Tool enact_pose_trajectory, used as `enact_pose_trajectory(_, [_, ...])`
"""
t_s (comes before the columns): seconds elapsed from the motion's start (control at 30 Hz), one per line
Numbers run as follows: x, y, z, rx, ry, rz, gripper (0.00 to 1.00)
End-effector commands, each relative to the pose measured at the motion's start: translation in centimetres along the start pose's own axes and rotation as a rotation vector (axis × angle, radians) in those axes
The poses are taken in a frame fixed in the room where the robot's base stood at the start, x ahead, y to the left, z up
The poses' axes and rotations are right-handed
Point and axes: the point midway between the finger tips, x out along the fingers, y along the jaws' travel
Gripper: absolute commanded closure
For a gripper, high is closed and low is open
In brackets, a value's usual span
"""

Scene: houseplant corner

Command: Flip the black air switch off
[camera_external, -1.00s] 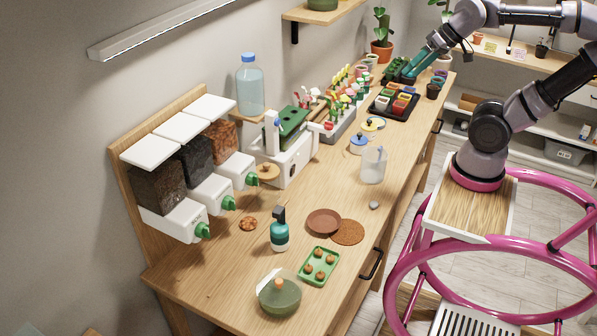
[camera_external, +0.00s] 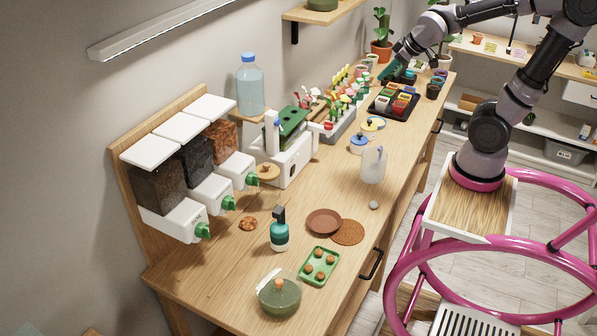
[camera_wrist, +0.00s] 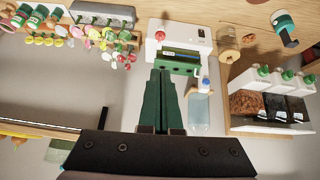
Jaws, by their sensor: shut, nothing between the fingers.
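A white machine (camera_external: 287,160) with a green sloping top stands against the wall on the bench. In the wrist view the white machine (camera_wrist: 180,32) lies beyond my fingertips, with small dark marks on its front face. I cannot tell which mark, if any, is the black air switch. My gripper (camera_external: 388,74) is at the far end of the bench, above the plant trays and well away from the machine. In the wrist view my gripper (camera_wrist: 160,74) has its green fingers together, with nothing between them.
A water bottle (camera_external: 250,86) stands behind the machine, and three dispensers (camera_external: 190,170) are to its left. A rack of flowers (camera_external: 340,115) and a black tray of pots (camera_external: 394,104) lie between my gripper and the machine. A clear jug (camera_external: 373,165) stands near the bench front.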

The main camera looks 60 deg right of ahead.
Motion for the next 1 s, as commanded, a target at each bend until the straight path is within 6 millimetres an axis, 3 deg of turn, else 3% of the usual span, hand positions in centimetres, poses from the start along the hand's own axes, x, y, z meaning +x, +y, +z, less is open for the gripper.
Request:
enact_pose_trajectory(0.03, [1.9, 0.2, -0.4, -0.075, -0.008, 0.012, 1.0])
enact_pose_trajectory(0.27, [9.8, -0.3, -1.8, -0.435, 0.008, 0.015, 1.0])
enact_pose_trajectory(0.43, [15.6, -2.2, -1.6, -0.697, 0.035, -0.043, 1.0])
enact_pose_trajectory(0.6, [20.9, -5.1, -0.1, -0.936, 0.083, -0.147, 1.0])
enact_pose_trajectory(0.8, [25.3, -8.8, 2.7, -1.142, 0.163, -0.288, 1.0])
enact_pose_trajectory(1.0, [27.1, -11.0, 4.5, -1.238, 0.223, -0.374, 1.0])
